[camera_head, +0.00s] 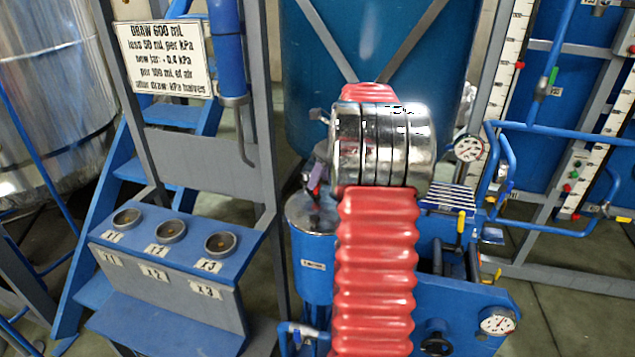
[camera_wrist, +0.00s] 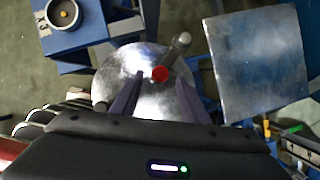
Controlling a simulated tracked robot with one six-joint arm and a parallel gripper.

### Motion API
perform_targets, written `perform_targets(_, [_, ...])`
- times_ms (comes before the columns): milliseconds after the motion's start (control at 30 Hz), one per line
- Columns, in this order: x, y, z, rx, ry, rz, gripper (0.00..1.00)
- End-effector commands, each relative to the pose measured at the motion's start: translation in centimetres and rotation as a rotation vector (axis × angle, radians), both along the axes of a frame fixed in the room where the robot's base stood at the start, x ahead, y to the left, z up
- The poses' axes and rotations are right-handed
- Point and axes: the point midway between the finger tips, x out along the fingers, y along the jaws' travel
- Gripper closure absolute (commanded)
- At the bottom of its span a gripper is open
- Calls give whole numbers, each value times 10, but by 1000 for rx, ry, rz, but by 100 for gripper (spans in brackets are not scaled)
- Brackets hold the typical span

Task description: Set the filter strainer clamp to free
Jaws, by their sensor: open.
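The filter strainer (camera_head: 312,262) is probably the blue cylinder left of my red arm in the head view; its small label is unreadable. Its round metal lid (camera_wrist: 130,65) lies below my gripper in the wrist view. On the lid is a red knob (camera_wrist: 160,74), with a short grey bar (camera_wrist: 180,43) beside it, probably the clamp handle. My gripper (camera_wrist: 160,88) is open, its two fingers pointing at the lid, with the red knob just beyond and between the tips in the picture. Whether they touch anything I cannot tell. In the head view my arm mostly hides the gripper.
A blue panel (camera_head: 172,280) with three round cups stands at the left. A bare grey plate (camera_wrist: 255,65) lies right of the lid in the wrist view. Blue pipes (camera_head: 505,160) and a gauge (camera_head: 497,321) are at the right. A grey post (camera_head: 262,150) stands close left.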

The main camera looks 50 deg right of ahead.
Motion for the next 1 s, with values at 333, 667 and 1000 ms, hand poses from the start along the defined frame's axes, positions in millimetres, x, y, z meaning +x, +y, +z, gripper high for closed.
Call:
perform_targets(333, [9, 1, -21, -1, -1, 0, 59])
perform_targets(667, [9, 1, -20, -1, -1, 0, 68])
perform_targets(1000, [9, 1, -20, -1, -1, 0, 92])
